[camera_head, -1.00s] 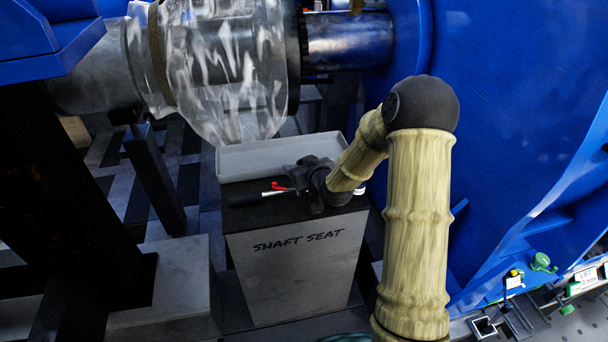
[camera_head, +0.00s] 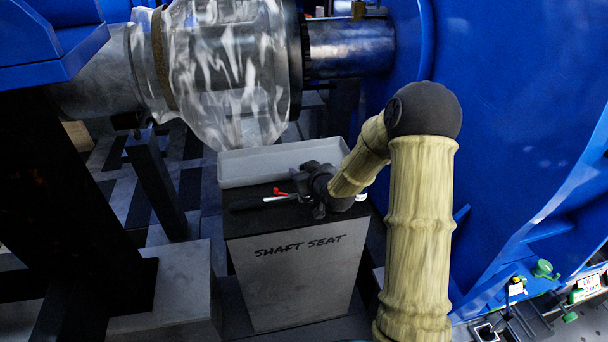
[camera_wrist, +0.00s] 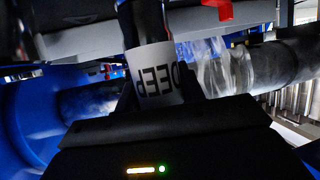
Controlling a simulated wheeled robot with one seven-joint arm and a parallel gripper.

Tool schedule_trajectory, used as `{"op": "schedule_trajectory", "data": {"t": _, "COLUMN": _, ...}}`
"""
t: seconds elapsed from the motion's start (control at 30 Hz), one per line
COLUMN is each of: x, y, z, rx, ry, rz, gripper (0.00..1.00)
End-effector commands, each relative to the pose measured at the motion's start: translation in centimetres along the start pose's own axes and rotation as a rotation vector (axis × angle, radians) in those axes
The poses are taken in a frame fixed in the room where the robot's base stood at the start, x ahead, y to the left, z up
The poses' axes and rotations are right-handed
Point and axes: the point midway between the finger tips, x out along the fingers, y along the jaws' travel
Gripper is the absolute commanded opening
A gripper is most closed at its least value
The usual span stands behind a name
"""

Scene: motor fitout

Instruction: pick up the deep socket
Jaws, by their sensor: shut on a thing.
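The deep socket (camera_wrist: 152,66) is a dark cylinder with a white band lettered "DEEP". It shows in the wrist view, upright in the picture, between the dark fingers of my gripper (camera_wrist: 160,98). My gripper is shut on it. In the head view my gripper (camera_head: 309,183) is low over the black top of the stand lettered "SHAFT SEAT" (camera_head: 298,285). There the socket is hidden or too dark to make out. I cannot tell whether it is clear of the top.
A black-handled tool with a red part (camera_head: 280,193) lies left of my gripper on the stand. A grey tray (camera_head: 265,168) stands behind it. A plastic-wrapped shaft (camera_head: 228,75) hangs above, and a large blue housing (camera_head: 530,130) fills the right.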

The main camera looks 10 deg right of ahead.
Motion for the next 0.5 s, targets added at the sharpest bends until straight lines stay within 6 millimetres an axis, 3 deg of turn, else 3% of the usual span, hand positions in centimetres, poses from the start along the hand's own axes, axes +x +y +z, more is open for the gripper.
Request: {"op": "schedule_trajectory", "data": {"t": 0.5, "x": -3.3, "y": 0.2, "z": -8.2, "rx": -0.002, "ry": 0.006, "rz": 0.002, "gripper": 0.07}}
